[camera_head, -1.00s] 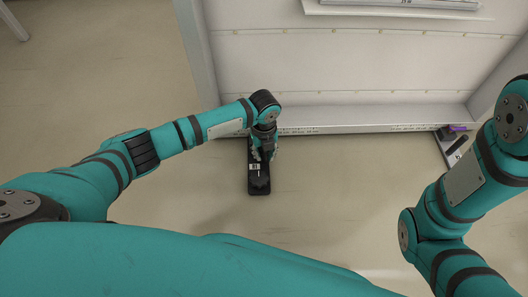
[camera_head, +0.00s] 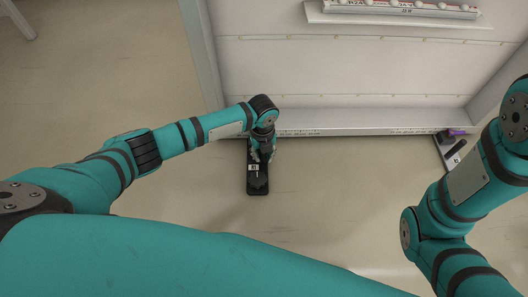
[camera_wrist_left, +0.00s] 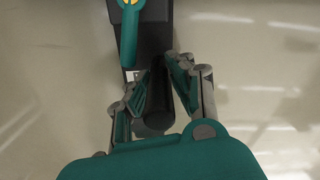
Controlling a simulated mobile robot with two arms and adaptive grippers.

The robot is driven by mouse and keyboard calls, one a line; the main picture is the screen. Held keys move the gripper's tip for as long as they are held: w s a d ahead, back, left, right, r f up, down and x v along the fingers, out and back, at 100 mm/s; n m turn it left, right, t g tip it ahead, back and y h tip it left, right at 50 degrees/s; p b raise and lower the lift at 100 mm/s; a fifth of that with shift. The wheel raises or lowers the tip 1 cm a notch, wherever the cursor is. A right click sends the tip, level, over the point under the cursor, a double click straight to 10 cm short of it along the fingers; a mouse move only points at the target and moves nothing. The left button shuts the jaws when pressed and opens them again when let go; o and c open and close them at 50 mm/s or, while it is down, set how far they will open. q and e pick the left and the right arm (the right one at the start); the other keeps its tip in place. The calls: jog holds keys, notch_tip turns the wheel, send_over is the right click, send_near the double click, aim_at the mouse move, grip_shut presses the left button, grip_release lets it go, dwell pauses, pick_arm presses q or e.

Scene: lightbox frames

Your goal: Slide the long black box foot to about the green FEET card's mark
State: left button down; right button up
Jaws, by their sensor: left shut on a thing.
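The long black box foot (camera_head: 258,186) lies on the floor in front of the shelf's bottom rail, its long side running toward me. A small white label shows on its top. My left gripper (camera_head: 262,156) is over its far half, pointing down. In the left wrist view my left gripper (camera_wrist_left: 163,75) has its two fingers shut on a dark part of the foot (camera_wrist_left: 152,42); the exact contact is partly hidden. I cannot make out a green FEET card in these views. My right arm shows at the right, but its gripper is out of view.
A white shelf unit's bottom rail (camera_head: 345,132) with small printed marks runs across behind the foot. At its right end a light grey foot with purple and black items (camera_head: 450,143) stands near my right arm. The floor (camera_head: 335,185) between is clear.

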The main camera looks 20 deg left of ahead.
pick_arm(q)
jog(key=c, duration=1.2)
grip_release()
jog(key=shift+o, duration=0.2)
notch_tip(320, 180, up, 12)
jog(key=shift+d, duration=0.1)
